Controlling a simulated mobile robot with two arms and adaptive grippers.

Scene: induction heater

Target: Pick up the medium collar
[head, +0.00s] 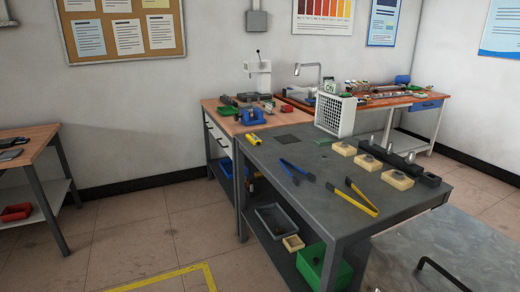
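Three cream blocks stand in a row on the grey workbench (325,205): a back one (344,149), a middle one (368,162) and a front one (397,180). Each seems to carry a small dark grey piece, perhaps a collar; they are too small to tell which is the medium collar. Beside them, to the right, lies a dark bar (405,165) with several upright silver pegs. Neither of my grippers is in view.
Blue-handled tongs (297,171) and yellow-handled tongs (352,197) lie on the bench, left of the blocks. A white mesh box (335,115) stands at its back edge. Below are a grey bin (276,222) and a green bin (322,268). Wooden benches stand behind and at left.

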